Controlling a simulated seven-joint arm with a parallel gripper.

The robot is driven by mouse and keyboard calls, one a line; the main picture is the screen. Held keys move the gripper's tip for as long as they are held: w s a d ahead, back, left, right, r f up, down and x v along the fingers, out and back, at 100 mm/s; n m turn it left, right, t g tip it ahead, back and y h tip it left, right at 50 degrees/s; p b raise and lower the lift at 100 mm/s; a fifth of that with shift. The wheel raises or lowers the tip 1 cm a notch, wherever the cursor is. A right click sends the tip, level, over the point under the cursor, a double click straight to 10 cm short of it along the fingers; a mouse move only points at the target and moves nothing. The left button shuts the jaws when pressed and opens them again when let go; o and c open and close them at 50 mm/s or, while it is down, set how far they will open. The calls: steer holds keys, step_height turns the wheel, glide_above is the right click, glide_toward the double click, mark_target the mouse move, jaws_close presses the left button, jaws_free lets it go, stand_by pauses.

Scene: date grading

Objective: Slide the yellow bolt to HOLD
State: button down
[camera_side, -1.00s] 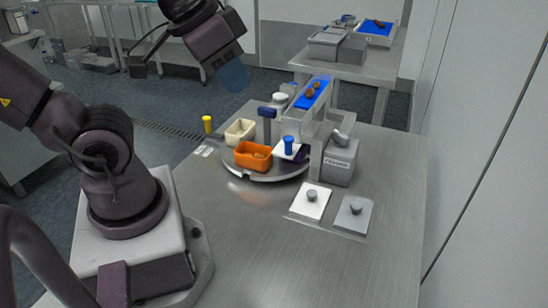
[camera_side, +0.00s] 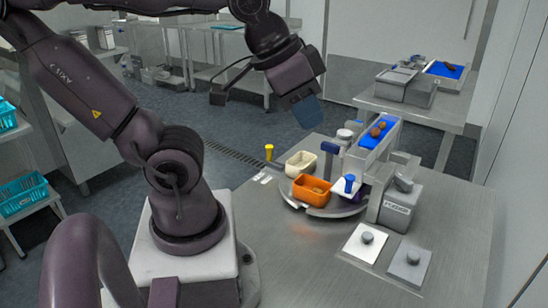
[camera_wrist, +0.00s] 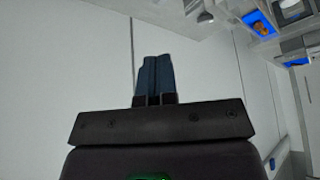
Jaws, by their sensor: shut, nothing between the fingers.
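A small upright yellow piece (camera_side: 269,152), which looks like the yellow bolt, stands at the table's far left edge in the side view. A small white label (camera_side: 263,178) lies close to it; its writing is too small to read. My gripper (camera_side: 308,113) hangs in the air above the table's far edge, up and right of the yellow piece in the picture and clear of it. Its blue fingers are together and empty, which also shows in the wrist view (camera_wrist: 154,76). The wrist view does not show the yellow piece.
A round turntable (camera_side: 327,212) carries an orange tray (camera_side: 311,190) and a cream tray (camera_side: 300,163). Right of it stand a blue-topped chute (camera_side: 378,135) and a grey box (camera_side: 401,207). Two plates with knobs (camera_side: 367,239) (camera_side: 409,258) lie nearer.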

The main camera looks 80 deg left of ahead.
steer(key=c, duration=1.8)
jaws_free()
steer(key=o, duration=0.4)
steer(key=shift+a, duration=0.15)
steer(key=o, duration=0.4)
steer(key=shift+w+a+f+n+g, duration=0.25)
steer(key=shift+a+f+n+g, duration=0.15)
steer(key=shift+a+f, duration=0.2)
steer(key=shift+w+a+f+n+g, duration=0.2)
steer(key=shift+a+f+n+g, duration=0.1)
steer(key=shift+a+f+n, duration=0.25)
steer(key=shift+c, duration=0.2)
steer(key=n+g, duration=0.4)
steer(key=n, duration=1.2)
glide_toward(269, 146)
step_height(269, 146, down, 12)
steer(key=shift+w, duration=0.15)
